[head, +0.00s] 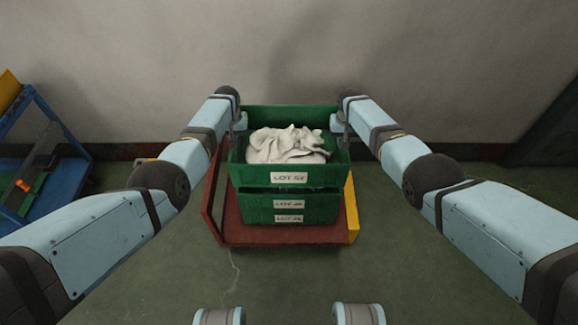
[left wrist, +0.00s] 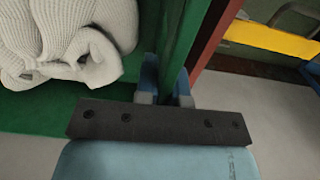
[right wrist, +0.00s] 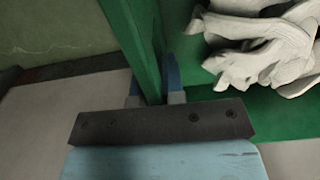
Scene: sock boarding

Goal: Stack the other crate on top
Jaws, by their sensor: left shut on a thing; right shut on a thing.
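The upper green crate (head: 248,174), labelled LOT 52, holds crumpled white knit fabric (head: 288,146). It is level above a stack of green crate fronts (head: 256,208) carrying two more labels. A dark gap shows between the upper crate and the one below; I cannot tell whether they touch. My left gripper (head: 240,124) is shut on the upper crate's left wall, and its fingers straddle that wall in the left wrist view (left wrist: 166,86). My right gripper (head: 339,124) is shut on the right wall, as the right wrist view shows (right wrist: 154,86).
The stack stands on a red platform (head: 285,235) with a yellow edge (head: 352,208) at right. A blue rack (head: 62,180) with an orange item (head: 24,185) stands at the left. A wall (head: 300,50) closes the back. The floor to the right is clear.

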